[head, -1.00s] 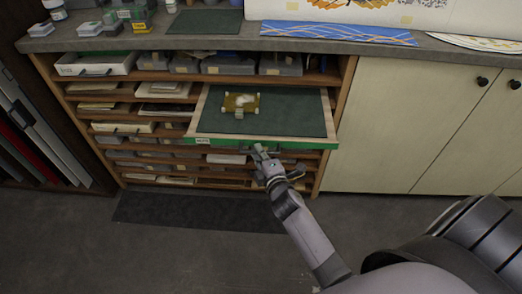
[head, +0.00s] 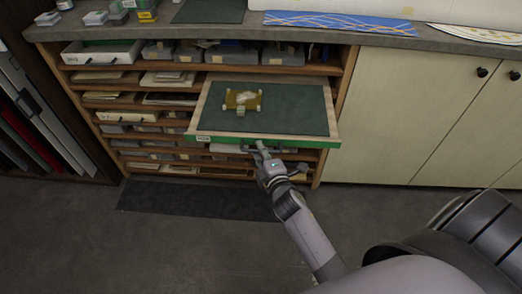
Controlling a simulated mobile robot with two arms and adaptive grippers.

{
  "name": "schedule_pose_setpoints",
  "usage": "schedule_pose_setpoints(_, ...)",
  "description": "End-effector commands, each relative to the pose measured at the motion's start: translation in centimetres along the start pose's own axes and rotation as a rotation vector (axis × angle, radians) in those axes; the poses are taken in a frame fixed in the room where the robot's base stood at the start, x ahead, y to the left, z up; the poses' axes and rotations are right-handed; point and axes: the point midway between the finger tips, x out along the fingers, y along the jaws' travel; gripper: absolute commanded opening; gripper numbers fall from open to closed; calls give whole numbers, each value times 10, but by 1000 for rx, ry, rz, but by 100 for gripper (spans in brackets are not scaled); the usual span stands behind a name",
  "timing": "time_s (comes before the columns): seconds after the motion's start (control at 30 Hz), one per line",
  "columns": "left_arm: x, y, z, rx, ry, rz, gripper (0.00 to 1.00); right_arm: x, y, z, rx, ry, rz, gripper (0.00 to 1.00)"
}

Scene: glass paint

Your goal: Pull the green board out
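The green board (head: 205,118) is a shelf-board with a green front edge and a dark green mat on top. It sticks partly out of the wooden rack, level. A small yellowish piece with clips (head: 242,99) lies on its mat. My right gripper (head: 262,150) is at the board's front edge, right of its middle, by a dark handle under the edge. The fingers are small and partly hidden by the hand, so I cannot tell whether they are closed on the handle. My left gripper is not in view.
The rack has several other shelves with trays and papers, such as a white drawer (head: 100,53) at upper left. Cream cabinet doors (head: 420,110) stand to the right. A dark mat (head: 190,198) lies on the floor, and the floor in front is free.

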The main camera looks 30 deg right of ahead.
Motion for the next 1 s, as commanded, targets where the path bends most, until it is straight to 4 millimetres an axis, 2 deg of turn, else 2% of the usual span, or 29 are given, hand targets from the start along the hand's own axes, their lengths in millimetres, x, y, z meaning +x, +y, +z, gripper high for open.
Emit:
schedule_pose_setpoints(0.17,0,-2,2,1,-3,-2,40,0,0,0,-1,0,1,30)
schedule_pose_setpoints(0.43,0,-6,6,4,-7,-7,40,0,1,0,-2,0,1,30)
schedule_pose_setpoints(0.57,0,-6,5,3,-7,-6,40,-8,0,0,-2,0,0,30)
schedule_pose_setpoints(0.67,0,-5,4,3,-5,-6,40,-24,-1,0,-2,0,-2,30)
schedule_pose_setpoints(1.0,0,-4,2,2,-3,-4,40,-94,-1,0,0,-2,-2,30)
